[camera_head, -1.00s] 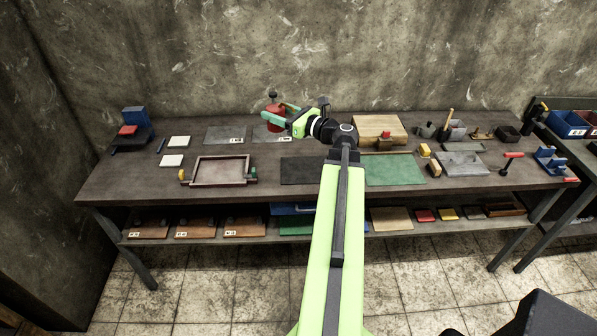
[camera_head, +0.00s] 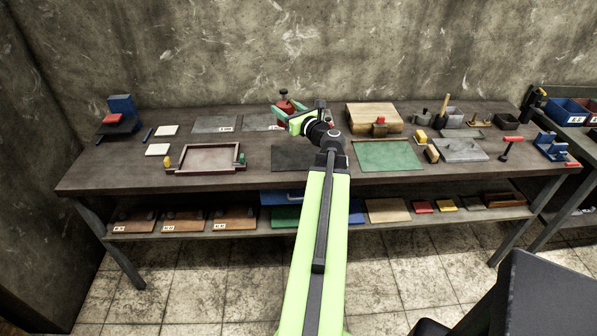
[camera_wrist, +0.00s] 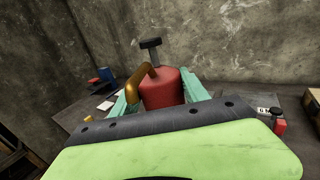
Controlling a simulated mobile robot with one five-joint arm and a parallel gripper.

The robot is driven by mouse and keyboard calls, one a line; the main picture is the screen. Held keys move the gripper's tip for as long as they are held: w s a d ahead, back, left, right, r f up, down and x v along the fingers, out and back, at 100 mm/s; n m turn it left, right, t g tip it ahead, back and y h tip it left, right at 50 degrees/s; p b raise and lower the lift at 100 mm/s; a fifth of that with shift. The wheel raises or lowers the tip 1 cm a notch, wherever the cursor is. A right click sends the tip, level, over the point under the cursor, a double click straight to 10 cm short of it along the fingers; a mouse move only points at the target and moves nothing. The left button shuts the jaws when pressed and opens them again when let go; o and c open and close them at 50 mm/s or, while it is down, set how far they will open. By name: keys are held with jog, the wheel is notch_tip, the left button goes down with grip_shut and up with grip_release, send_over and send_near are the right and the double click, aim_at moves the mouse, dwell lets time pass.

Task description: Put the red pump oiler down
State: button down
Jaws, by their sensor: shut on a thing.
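The red pump oiler (camera_head: 285,102) has a dark plunger knob on top and shows behind my gripper at the back of the bench. In the wrist view the red oiler (camera_wrist: 165,90) stands upright with a brass-coloured spout or handle at its left. My gripper (camera_head: 288,114) is shut on it, with a green jaw on each side of its body (camera_wrist: 162,98). The oiler's base is hidden, so I cannot tell whether it touches the bench (camera_head: 120,178).
Two grey labelled plates (camera_head: 212,125) lie to the left of my gripper. A wooden moulding frame (camera_head: 205,174) is at the front left. A wooden box (camera_head: 372,115) and a green mat (camera_head: 390,156) are to the right. A dark mat (camera_head: 290,157) lies in front of my gripper.

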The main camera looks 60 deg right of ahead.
jog(key=s+d+f+m+g+h+b, duration=0.4)
jog(key=s+d+f+h+b, duration=0.2)
jog(key=s+d+f, duration=0.35)
jog(key=b, duration=0.7)
send_over(299, 152)
notch_tip(299, 152, down, 6)
jog(key=shift+m, duration=0.3)
notch_tip(299, 152, down, 4)
jog(key=b, duration=0.4)
jog(key=shift+a+f, duration=0.1)
jog(key=shift+f, duration=0.05)
jog(key=shift+r, duration=0.25)
jog(key=shift+f, duration=0.2)
jog(key=c, duration=0.6)
grip_release()
jog(key=shift+o, duration=0.2)
jog(key=shift+r, duration=0.1)
